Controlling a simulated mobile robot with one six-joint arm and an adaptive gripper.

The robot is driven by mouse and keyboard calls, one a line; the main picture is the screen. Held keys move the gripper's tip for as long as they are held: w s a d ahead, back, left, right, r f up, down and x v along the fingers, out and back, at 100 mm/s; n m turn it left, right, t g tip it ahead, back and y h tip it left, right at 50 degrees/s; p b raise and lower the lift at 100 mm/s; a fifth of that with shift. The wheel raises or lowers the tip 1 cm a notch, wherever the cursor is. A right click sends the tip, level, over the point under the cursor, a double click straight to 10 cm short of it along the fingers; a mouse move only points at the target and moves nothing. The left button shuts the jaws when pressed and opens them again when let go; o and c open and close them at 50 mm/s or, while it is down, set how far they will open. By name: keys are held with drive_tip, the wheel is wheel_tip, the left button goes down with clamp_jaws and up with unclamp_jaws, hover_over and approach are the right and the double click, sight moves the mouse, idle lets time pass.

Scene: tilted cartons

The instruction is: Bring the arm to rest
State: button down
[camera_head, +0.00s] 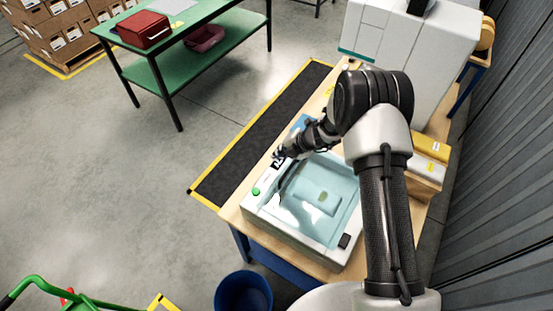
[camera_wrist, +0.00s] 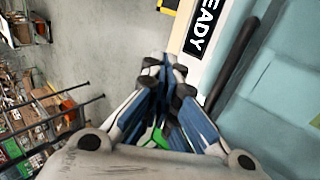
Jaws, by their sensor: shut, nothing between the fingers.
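My gripper (camera_head: 281,156) is at the left edge of a white machine with a pale blue recessed top (camera_head: 345,215), on a wooden workbench. My arm reaches over the bench from the lower right. In the wrist view my gripper (camera_wrist: 165,65) is shut, its fingertips together with nothing between them. Beside the fingers, the wrist view shows the machine's white rim with a black label reading "EADY" (camera_wrist: 201,30) and a dark bar. Whether the fingertips touch the rim cannot be told.
A green button (camera_head: 256,191) is on the machine's left corner. Yellow and white boxes (camera_head: 430,158) stand right of my arm. A large white machine (camera_head: 412,50) is behind. A blue bin (camera_head: 243,291) stands on the floor in front.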

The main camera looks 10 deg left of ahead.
drive_tip(key=s+d+r+n+b, duration=0.25)
drive_tip(key=r+n, duration=0.25)
drive_tip(key=r, duration=0.3)
drive_tip(key=s+d+r+n+b, duration=0.1)
drive_tip(key=r+n+b, duration=0.2)
drive_tip(key=r+n, duration=0.35)
drive_tip(key=s+d+r+n+h+b, duration=0.1)
drive_tip(key=s+d+r+n+b, duration=0.45)
drive_tip(key=s+n, duration=0.3)
drive_tip(key=s+d+f+n+t+h+b, duration=0.1)
drive_tip(key=s+d+f+n+h+b, duration=0.1)
drive_tip(key=s+d+n+b, duration=0.2)
drive_tip(key=s+d+f+n+h+b, duration=0.1)
drive_tip(key=s+d+n+h+b, duration=0.2)
drive_tip(key=s+d+n, duration=0.8)
drive_tip(key=s+n+b, duration=0.2)
drive_tip(key=s+n, duration=0.3)
drive_tip(key=s, duration=0.3)
drive_tip(key=shift+f+t+h+b, duration=0.3)
drive_tip(key=shift+f+t, duration=0.05)
drive_tip(key=shift+t, duration=0.05)
